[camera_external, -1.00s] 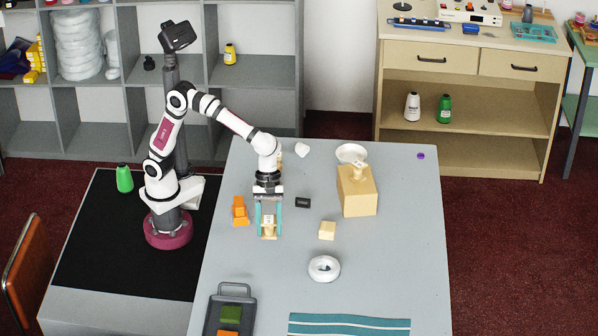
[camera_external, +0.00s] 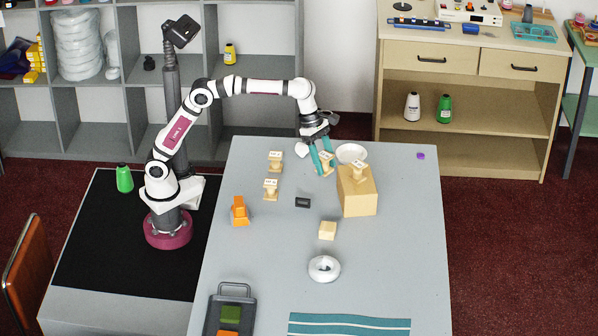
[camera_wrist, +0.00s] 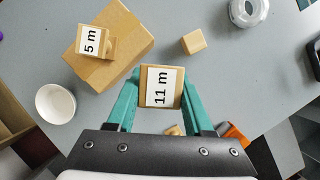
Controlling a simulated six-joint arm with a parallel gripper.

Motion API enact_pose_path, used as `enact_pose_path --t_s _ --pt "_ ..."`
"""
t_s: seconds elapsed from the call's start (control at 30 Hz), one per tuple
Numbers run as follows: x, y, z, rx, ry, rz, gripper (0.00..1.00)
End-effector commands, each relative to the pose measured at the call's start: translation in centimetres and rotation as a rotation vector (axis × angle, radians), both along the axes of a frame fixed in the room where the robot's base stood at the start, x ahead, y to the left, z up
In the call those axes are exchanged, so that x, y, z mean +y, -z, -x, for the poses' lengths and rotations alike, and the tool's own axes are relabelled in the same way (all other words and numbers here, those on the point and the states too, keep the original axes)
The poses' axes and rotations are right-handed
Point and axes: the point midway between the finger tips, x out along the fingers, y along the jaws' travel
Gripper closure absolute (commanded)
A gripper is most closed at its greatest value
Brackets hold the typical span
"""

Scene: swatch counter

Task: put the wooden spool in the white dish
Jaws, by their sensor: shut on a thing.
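My gripper (camera_external: 324,160), with teal fingers, is shut on a wooden spool (camera_external: 327,168) and holds it up near the far side of the table. In the wrist view this spool (camera_wrist: 160,87) sits between the fingertips with a label reading "11 m". In the wrist view the dish (camera_wrist: 55,101) is empty, at the left. Another spool (camera_external: 358,172), labelled "5 m", stands on the box. Two more spools (camera_external: 275,161) (camera_external: 270,189) stand on the table to the left.
The cardboard box (camera_external: 359,198) stands close to the gripper's right. A wooden block (camera_external: 328,230), a dark item (camera_external: 303,202), an orange item (camera_external: 239,212) and a white ring (camera_external: 324,268) lie nearer the front. The table's right side is mostly clear.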

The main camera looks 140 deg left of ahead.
Motion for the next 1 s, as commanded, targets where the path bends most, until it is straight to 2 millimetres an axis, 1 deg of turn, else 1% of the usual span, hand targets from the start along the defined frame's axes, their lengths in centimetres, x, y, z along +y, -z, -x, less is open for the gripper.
enact_pose_path --t_s 0.03,0.1,0.2,0.27,0.33,0.37,0.6,0.7,0.77,0.83,0.9,1.0 --pt "2.6 -0.1 1.4 -0.001 -0.069 -0.001 1.0" --pt "5.3 -0.4 3.0 0.0 -0.148 -0.002 1.0" --pt "7.7 -0.6 4.8 -0.001 -0.223 -0.003 1.0" --pt "8.6 -0.6 5.5 -0.001 -0.249 -0.004 1.0" --pt "9.6 -0.3 6.3 0.0 -0.267 -0.003 1.0" --pt "10.2 0.1 6.6 0.0 -0.27 -0.002 1.0" --pt "16.3 4.5 10.5 0.0 -0.271 -0.001 1.0" --pt "18.0 5.7 11.6 -0.001 -0.269 -0.004 1.0" --pt "18.6 6.1 12.0 -0.001 -0.267 -0.004 1.0" --pt "18.9 7.0 12.2 -0.002 -0.266 -0.002 1.0" --pt "18.8 8.5 12.2 -0.001 -0.265 -0.001 1.0" --pt "18.9 10.0 12.2 -0.003 -0.264 -0.004 1.0"
